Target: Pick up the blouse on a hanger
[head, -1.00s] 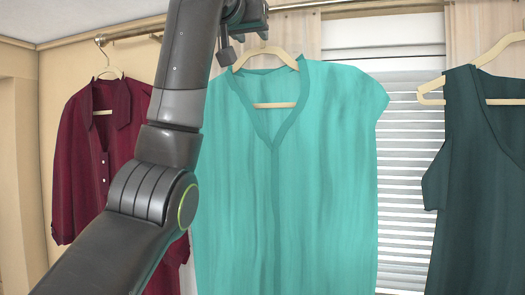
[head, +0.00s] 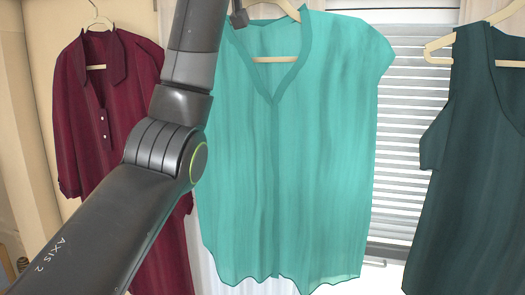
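A teal V-neck blouse (head: 320,150) hangs in the middle of the head view, its wavy hem in sight near the bottom. Its cream hanger (head: 277,58) shows inside the neckline and above the collar. The hanger's hook is cut off by the top edge. My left arm comes in from the lower left and passes in front of the blouse's left edge. Only a small dark part of my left gripper (head: 238,14) shows, at the blouse's upper left by the collar. Whether it touches the hanger or is open cannot be told. My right gripper is out of view.
A maroon button shirt (head: 90,120) hangs at the left, partly behind my arm. A dark green sleeveless top (head: 480,160) hangs at the right on a cream hanger (head: 440,50). A window with white blinds (head: 405,140) fills the gap right of the blouse.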

